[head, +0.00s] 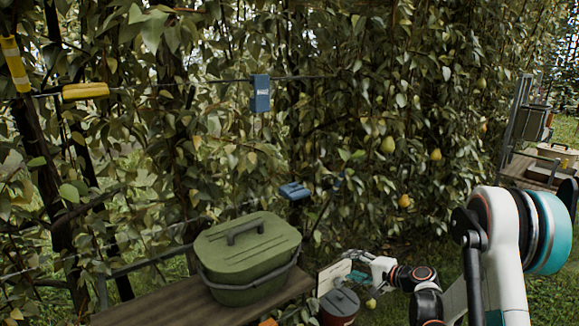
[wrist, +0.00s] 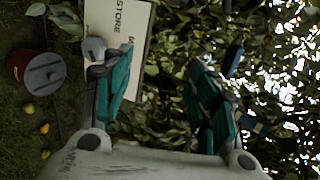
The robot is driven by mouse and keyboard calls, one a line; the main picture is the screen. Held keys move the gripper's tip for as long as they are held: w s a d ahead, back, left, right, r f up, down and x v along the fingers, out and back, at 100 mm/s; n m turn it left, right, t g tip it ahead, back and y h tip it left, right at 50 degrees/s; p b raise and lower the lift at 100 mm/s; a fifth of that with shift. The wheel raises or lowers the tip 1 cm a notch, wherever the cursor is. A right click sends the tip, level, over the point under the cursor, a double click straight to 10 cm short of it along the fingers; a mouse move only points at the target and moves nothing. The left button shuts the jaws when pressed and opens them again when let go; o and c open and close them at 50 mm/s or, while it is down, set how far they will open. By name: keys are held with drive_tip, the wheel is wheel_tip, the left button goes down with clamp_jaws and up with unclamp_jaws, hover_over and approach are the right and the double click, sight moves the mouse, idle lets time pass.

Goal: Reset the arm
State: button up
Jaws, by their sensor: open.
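My gripper (head: 352,272) is low in the head view, right of the green lidded box and just above a reddish bucket with a grey lid. In the wrist view my gripper (wrist: 155,78) has its two teal fingers spread wide apart, with nothing held between them. Leaves show through the gap. My white and teal arm reaches in from the lower right of the head view.
The green box (head: 245,290) stands on a wooden bench (head: 150,305). The bucket (wrist: 22,70) and a white STORE board (wrist: 134,22) are close to the left finger. Pears (head: 388,145) hang in the foliage. Blue (head: 260,95) and yellow (head: 85,91) tags hang on wires.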

drive_tip(key=s+a+r+n+g+h, duration=0.1)
drive_tip(key=s+a+r+n+h, duration=0.15)
drive_tip(key=s+r, duration=0.6)
drive_tip(key=s+a+r+n+g+h, duration=0.2)
drive_tip(key=s+r+n, duration=0.1)
drive_tip(key=s+r, duration=0.55)
drive_tip(key=s+d+r+n+h, duration=0.1)
drive_tip(key=s+n+h, duration=0.1)
drive_tip(key=s, duration=1)
drive_tip(key=s+d+r+n+h, duration=0.1)
drive_tip(key=s+d+n+h, duration=0.1)
drive_tip(key=s, duration=1.1)
drive_tip(key=shift+n+g, duration=0.3)
drive_tip(key=shift+n, duration=0.15)
drive_tip(key=shift+s+r+h, duration=0.1)
drive_tip(key=shift+h, duration=0.15)
